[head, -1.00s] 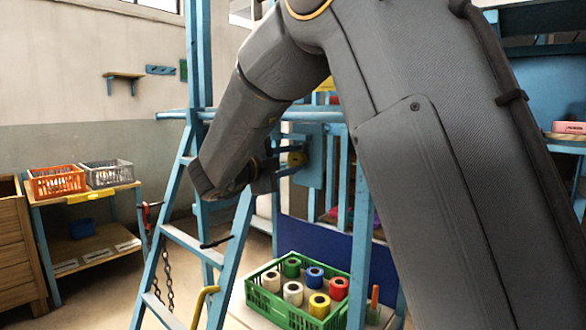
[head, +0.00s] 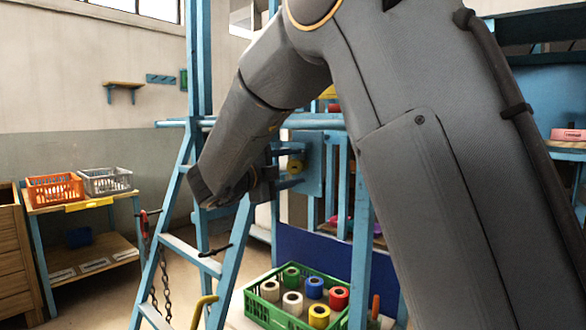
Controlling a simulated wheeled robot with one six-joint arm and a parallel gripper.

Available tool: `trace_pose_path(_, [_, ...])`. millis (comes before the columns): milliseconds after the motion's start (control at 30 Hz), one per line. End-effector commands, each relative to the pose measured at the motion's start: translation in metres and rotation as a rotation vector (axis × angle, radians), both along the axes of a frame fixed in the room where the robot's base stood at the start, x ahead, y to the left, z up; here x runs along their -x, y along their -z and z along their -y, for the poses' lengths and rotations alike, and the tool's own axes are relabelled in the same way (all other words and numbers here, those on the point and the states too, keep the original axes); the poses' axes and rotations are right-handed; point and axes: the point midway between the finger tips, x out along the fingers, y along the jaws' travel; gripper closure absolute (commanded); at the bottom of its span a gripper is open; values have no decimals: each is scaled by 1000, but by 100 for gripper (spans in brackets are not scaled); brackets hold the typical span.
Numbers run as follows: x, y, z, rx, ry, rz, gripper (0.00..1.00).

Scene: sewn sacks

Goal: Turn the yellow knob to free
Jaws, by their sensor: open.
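The yellow knob (head: 295,165) sits on a blue plate (head: 312,180) fixed to the blue frame, right of the ladder. My gripper (head: 289,168) is at the end of my grey arm, with its fingers pointing right toward the plate. The fingers are open, one above and one below the knob as seen here. I cannot tell whether they touch it. The knob is small in view and its marking or pointer cannot be read.
A green crate (head: 262,308) with several coloured rolls is below. Orange (head: 55,188) and grey (head: 105,181) baskets stand on a bench at left. A chain (head: 166,285) hangs by the ladder.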

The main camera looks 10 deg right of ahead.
Motion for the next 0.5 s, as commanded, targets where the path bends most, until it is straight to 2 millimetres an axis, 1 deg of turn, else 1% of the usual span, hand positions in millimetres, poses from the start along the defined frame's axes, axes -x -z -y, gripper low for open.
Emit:
trace_pose_path(167, [4, 0, -7, 0, -2, 1, 49])
trace_pose_path(500, [35, 1, -49, 0, -3, 1, 49])
